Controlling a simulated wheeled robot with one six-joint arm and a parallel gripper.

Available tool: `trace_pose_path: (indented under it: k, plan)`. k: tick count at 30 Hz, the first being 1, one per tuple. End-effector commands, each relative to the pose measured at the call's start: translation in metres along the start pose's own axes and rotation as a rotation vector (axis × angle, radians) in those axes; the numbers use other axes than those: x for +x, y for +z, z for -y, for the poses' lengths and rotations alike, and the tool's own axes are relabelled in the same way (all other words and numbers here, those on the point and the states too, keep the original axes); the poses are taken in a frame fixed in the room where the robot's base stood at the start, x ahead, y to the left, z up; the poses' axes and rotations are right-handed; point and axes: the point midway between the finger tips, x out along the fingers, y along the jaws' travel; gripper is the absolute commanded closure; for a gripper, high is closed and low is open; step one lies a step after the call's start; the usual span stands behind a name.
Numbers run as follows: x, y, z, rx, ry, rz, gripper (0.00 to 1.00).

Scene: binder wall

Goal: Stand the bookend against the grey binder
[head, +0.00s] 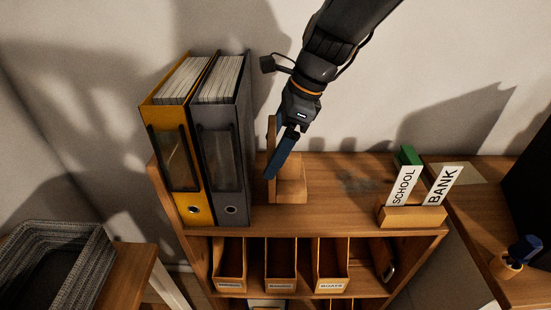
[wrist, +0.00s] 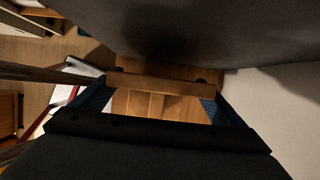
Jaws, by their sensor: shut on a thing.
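The bookend (head: 291,191) is a wooden L-shape, upright, with its tall plate to the left and its base pointing right. It is just right of the grey binder (head: 219,148), with a narrow gap between them in the head view. My gripper (head: 274,170) reaches down from above and is shut on the bookend's upright plate. In the wrist view, the plate's wooden edge (wrist: 160,86) spans between the blue fingers. I cannot tell whether the base touches the shelf top. The grey binder stands upright.
A yellow binder (head: 178,150) stands left of the grey one on the wooden shelf top (head: 337,190). A wooden holder (head: 411,217) with SCHOOL and BANK cards stands at the right. Between bookend and holder the top is clear. Wooden file boxes (head: 281,266) fill the compartments below.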

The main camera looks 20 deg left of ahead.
Motion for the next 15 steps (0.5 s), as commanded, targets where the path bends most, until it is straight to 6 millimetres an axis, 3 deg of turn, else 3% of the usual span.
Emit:
trace_pose_path:
  k: [7,15]
  plan:
    - [0.027,-0.012,-0.001,0.001,0.002,-0.001,0.69]
    - [0.031,-0.013,0.0,-0.001,-0.001,-0.001,0.69]
